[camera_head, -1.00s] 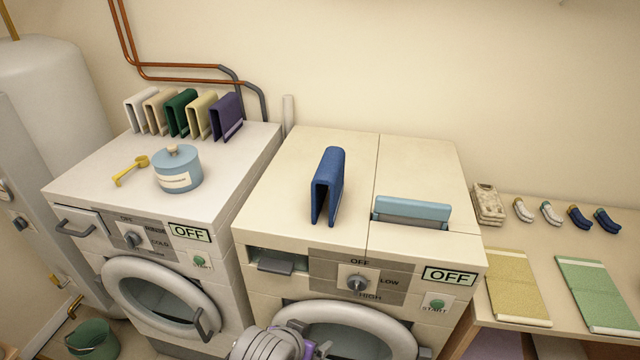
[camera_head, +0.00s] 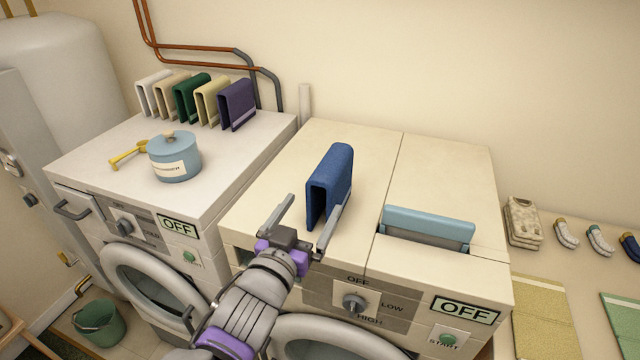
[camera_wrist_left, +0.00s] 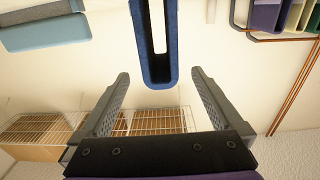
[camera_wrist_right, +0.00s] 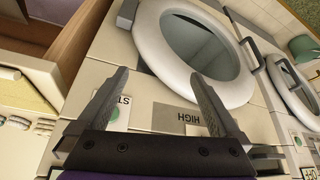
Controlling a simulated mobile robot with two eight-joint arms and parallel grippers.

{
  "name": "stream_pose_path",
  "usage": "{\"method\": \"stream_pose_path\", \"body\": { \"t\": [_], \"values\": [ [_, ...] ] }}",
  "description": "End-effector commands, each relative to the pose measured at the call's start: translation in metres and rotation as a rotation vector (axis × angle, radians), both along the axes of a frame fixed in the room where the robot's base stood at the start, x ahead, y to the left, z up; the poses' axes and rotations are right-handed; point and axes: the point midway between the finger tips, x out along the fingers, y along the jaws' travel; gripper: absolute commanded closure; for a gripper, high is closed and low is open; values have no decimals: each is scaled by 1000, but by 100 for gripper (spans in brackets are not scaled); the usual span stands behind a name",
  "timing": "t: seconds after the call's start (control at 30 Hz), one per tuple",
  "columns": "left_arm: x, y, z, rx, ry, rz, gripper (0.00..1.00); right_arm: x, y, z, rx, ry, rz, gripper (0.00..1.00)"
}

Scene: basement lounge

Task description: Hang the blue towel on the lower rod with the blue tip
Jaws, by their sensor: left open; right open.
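The blue towel (camera_head: 331,182) stands folded over, like an upside-down U, on top of the right-hand machine in the head view. My left gripper (camera_head: 311,222) is open, with its fingers pointing at the towel's near end; the right finger is close beside the towel. In the left wrist view the towel (camera_wrist_left: 156,70) lies ahead of and between the open fingers (camera_wrist_left: 158,98), with nothing gripped. My right gripper (camera_wrist_right: 157,88) is open and empty in front of a machine's round door. It is not in the head view. No rod with a blue tip is clearly visible.
A light-blue flap (camera_head: 428,226) stands up right of the towel. On the left-hand machine are a blue pot (camera_head: 174,160), a yellow scoop (camera_head: 128,156) and several folded towels (camera_head: 236,103). A side table at right holds folded cloths (camera_head: 541,318) and socks (camera_head: 566,234).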

Motion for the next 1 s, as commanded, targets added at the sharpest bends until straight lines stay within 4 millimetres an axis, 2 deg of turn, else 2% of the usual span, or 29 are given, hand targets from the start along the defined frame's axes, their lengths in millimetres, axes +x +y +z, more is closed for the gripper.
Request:
{"method": "stream_pose_path", "body": {
  "t": [0.2, 0.47, 0.73, 1.0],
  "values": [
    [30, -10, 1, 0, 1, 1, 0, 1, 0, 3, 0, -2, 0, 0],
    [46, -16, 1, 1, 3, 1, 0, 2, 0, 5, 0, -3, 0, 0],
    [81, -28, 3, 2, 2, 1, 0, 4, 0, 12, 0, -8, 0, 0],
    [89, -31, 2, 1, 3, 2, 0, 4, 0, 13, 0, -8, 0, 0]
  ]
}}
